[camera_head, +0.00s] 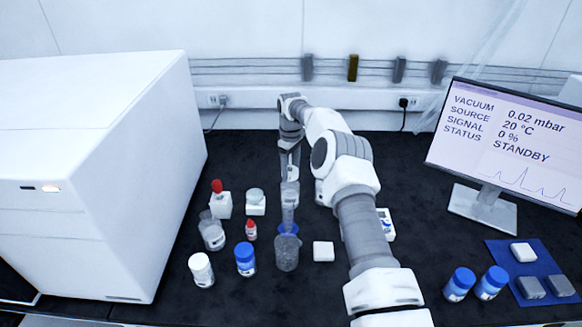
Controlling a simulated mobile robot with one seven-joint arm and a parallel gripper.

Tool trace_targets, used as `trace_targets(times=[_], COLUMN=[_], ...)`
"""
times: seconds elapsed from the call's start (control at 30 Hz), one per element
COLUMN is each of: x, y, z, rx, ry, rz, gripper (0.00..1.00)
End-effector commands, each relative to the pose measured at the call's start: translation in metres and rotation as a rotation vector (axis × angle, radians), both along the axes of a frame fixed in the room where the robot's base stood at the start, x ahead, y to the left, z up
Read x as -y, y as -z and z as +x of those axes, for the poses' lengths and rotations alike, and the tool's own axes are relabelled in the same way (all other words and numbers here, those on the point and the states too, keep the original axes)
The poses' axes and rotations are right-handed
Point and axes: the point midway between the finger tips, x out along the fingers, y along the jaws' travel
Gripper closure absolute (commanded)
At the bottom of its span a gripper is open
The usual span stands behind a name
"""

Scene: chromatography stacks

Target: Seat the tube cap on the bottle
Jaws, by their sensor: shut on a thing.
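My arm reaches down over the middle of the dark bench. My gripper (288,222) points down and is shut on a blue cap (288,229), which shows as a small blue band below the fingers. A clear grey bottle (286,256) stands upright directly below the cap in the picture. The cap appears at or just above the bottle's mouth; I cannot tell whether they touch. The fingers hide part of the cap, and the bottle's mouth is not clearly seen.
Left of the bottle stand a blue-capped bottle (245,259), a white-capped bottle (201,269), a clear jar (212,233) and a small red-capped bottle (251,230). A white block (323,251) lies close right. A monitor (505,140) and two blue-capped bottles are farther right.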

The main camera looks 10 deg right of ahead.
Motion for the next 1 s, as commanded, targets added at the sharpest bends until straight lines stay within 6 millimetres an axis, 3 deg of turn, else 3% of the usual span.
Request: trace_targets(times=[1.0], x=[0.0], y=[0.014], z=[0.0], rx=[0.0], ry=[0.0], rz=[0.0], gripper=[0.9])
